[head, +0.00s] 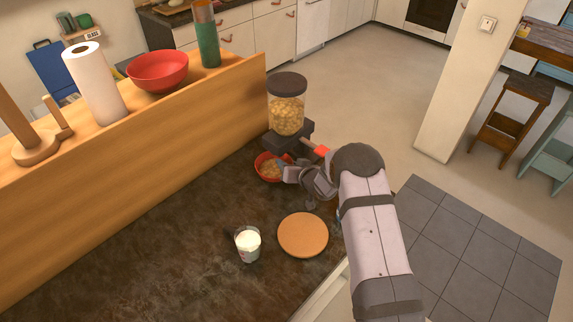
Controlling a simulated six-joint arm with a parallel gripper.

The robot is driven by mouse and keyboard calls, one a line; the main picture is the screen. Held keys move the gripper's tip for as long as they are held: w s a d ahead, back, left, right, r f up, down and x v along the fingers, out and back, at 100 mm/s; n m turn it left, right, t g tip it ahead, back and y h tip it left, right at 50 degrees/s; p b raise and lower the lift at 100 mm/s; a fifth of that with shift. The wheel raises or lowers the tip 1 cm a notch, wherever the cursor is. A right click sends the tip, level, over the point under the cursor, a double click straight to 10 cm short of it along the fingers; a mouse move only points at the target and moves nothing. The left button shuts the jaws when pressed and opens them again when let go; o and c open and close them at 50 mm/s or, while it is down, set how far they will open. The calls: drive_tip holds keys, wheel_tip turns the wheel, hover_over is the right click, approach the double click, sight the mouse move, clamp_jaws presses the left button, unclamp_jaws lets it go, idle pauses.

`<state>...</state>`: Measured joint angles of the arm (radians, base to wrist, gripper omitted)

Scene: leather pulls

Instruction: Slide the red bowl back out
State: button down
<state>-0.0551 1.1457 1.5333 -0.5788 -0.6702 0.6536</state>
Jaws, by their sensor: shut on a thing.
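A small red bowl (263,177) with cereal in it sits on the dark counter, below the front of a cereal dispenser (287,108). The dispenser has a clear jar of cereal, a dark lid, a dark base and a red-orange handle (321,150) pointing right. My gripper (281,170) reaches in from the right and is shut on the bowl's right rim. The fingers and wrist hide the bowl's right side. The exact contact of the fingertips is too small to see.
A glass of milk (248,244) and a round tan board (303,235) stand nearer on the counter (150,250). A wooden ledge (130,175) behind bears a larger red bowl (158,72), a paper roll (95,82) and a green bottle (207,45). The counter's left front is clear.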

sight(256, 197)
drive_tip(key=shift+s+a, duration=0.1)
drive_tip(key=shift+s+a+f, duration=0.2)
drive_tip(key=shift+s+a, duration=4.9)
drive_tip(key=shift+s, duration=0.15)
drive_tip(key=c, duration=1.4)
unclamp_jaws()
drive_tip(key=shift+o, duration=0.2)
drive_tip(key=shift+w+r, duration=0.1)
drive_tip(key=shift+w, duration=0.05)
drive_tip(key=shift+s+d+r, duration=0.1)
drive_tip(key=shift+s+r, duration=0.1)
drive_tip(key=shift+s, duration=0.05)
drive_tip(key=shift+b+v, duration=1.2)
drive_tip(key=shift+v, duration=2.15)
